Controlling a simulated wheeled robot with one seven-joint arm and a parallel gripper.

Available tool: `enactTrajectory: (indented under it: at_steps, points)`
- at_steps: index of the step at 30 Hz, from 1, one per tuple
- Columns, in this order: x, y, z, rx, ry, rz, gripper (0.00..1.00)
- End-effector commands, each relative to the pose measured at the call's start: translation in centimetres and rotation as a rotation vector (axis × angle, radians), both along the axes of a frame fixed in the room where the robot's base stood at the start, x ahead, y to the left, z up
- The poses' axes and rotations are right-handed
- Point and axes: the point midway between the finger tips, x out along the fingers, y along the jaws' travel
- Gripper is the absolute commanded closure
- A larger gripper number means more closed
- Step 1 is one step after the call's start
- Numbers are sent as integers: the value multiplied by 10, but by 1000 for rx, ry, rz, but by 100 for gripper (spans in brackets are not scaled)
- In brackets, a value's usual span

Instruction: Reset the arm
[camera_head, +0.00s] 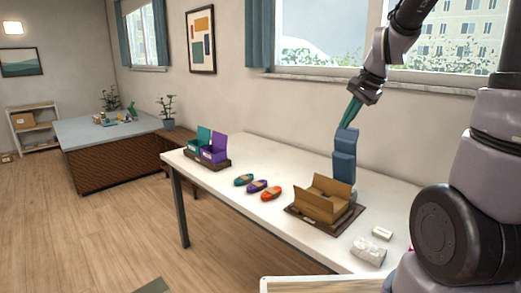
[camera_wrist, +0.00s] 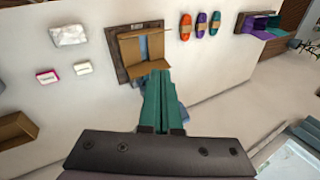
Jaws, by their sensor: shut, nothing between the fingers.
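My gripper (camera_head: 347,122) is raised above the white table, pointing down, with its teal fingers together and nothing between them. In the wrist view the closed fingers (camera_wrist: 160,78) point towards the open cardboard box (camera_wrist: 133,48). In the head view a stacked blue object (camera_head: 345,154) stands just below the fingertips, behind the cardboard box (camera_head: 318,198). I cannot tell whether the fingertips touch it. In the wrist view the fingers hide most of the blue object.
The white table (camera_head: 290,222) also holds teal, purple and orange cord bundles (camera_head: 257,186), a tray with teal and purple boxes (camera_head: 213,150), a white wrapped bundle (camera_head: 368,251) and a small white box (camera_head: 382,233). A window and wall stand behind the table.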

Motion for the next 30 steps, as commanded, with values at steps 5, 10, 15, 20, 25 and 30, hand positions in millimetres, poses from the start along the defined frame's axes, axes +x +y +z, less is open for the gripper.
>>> enactTrajectory:
  at_steps: [5,10,15,20,25,30]
  points:
    - [-62,6,53,-93,-120,167,100]
    - [-121,7,82,-198,-216,311,100]
    - [-166,6,94,-290,-286,412,100]
    - [-186,4,96,-335,-314,455,100]
    - [-189,4,96,-343,-318,465,100]
    - [-189,4,96,-342,-317,464,100]
